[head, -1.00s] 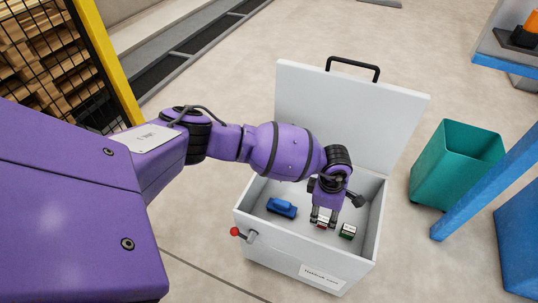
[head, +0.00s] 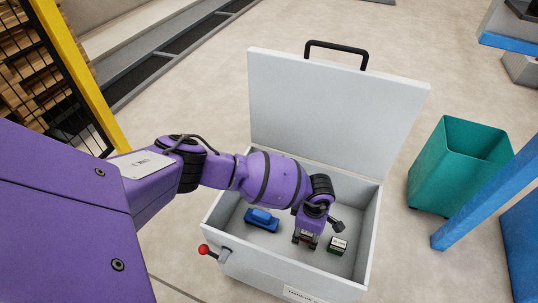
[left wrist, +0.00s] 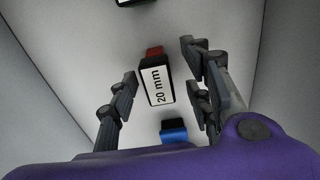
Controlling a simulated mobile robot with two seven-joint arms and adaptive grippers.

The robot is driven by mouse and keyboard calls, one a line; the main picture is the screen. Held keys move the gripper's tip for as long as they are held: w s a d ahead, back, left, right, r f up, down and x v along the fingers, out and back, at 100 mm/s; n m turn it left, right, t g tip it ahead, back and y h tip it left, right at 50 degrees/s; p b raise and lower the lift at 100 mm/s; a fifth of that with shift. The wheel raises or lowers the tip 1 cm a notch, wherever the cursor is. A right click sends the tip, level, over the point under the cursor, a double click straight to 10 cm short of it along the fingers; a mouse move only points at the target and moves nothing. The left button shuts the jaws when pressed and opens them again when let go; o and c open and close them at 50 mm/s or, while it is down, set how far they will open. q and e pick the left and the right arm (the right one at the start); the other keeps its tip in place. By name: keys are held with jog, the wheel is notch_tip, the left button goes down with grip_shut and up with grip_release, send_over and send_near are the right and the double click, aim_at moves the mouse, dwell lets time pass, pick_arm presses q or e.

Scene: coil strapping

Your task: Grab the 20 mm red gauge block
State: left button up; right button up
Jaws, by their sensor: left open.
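The red gauge block (left wrist: 156,82) shows in the left wrist view with a white label reading "20 mm" and a red end. In that view it lies between the spread fingers of my left gripper (left wrist: 160,92), with gaps on both sides. In the head view my left gripper (head: 306,238) points down inside the open white box (head: 212,222) and largely hides this block. A blue block (head: 261,220) lies to its left and a green block (head: 338,245) to its right. My right gripper is not in view.
The box's lid (head: 335,110) stands open at the back, with a black handle. A lever with a red knob (head: 204,249) sticks out at the box's left. A teal bin (head: 455,165) and a blue post (head: 487,190) stand on the right.

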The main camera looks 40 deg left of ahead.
pick_arm(q)
jog(key=shift+w+f, duration=0.15)
jog(key=shift+f, duration=0.1)
jog(key=shift+r, duration=0.1)
jog(key=shift+c, duration=0.2)
jog(key=shift+w, duration=0.1)
grip_shut()
jog(key=shift+r, duration=0.1)
